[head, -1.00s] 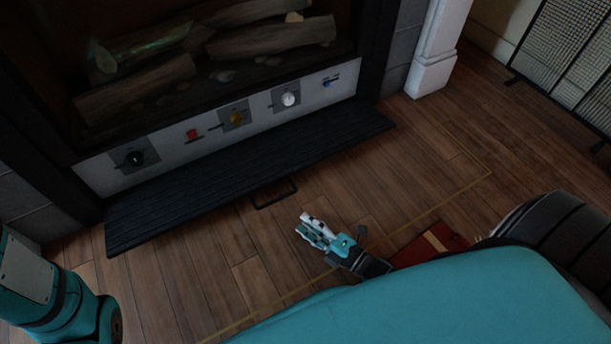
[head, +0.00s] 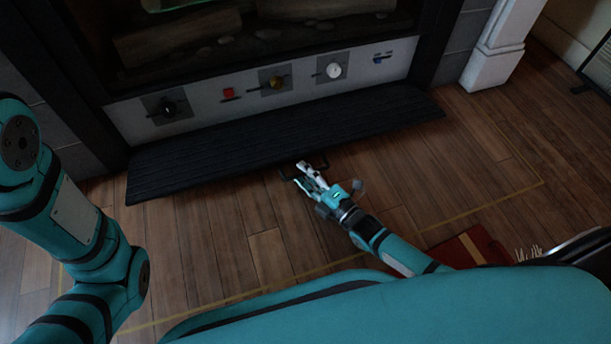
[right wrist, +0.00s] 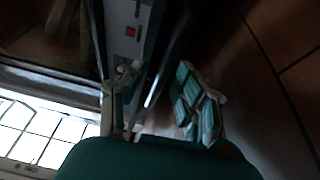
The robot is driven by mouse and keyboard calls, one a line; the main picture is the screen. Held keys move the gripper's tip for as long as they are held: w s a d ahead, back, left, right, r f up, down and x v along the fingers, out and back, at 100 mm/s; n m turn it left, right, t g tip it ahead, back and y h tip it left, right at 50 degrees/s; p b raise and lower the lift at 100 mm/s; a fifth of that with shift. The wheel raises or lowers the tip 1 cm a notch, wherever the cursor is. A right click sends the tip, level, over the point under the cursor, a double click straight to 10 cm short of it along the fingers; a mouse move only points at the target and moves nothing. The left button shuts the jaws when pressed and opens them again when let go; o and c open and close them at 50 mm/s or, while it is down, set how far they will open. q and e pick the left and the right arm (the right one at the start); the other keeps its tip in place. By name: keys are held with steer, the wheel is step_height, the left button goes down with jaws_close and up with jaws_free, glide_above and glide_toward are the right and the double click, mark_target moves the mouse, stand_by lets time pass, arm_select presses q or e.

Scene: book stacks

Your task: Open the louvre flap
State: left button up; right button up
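The louvre flap (head: 260,140) is a long black slatted panel that sticks out from the fireplace, below the strip of controls. Its dark handle (head: 286,177) is at the middle of its front edge, partly hidden by my gripper. My right gripper (head: 305,171) is at the handle. In the right wrist view its two fingers (right wrist: 162,103) are apart, with a dark bar-like edge running between and beyond them; I cannot tell whether they touch the handle. My left arm shows at the left of the head view, but its gripper is out of view.
The control strip (head: 210,100) carries knobs and a red button (head: 229,93) above the flap. A white pillar base (head: 490,65) stands at the right. A red book-like object (head: 470,245) lies on the floor near my base.

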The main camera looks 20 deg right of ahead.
steer(key=shift+w, duration=0.15)
steer(key=shift+c, duration=0.3)
jaws_close()
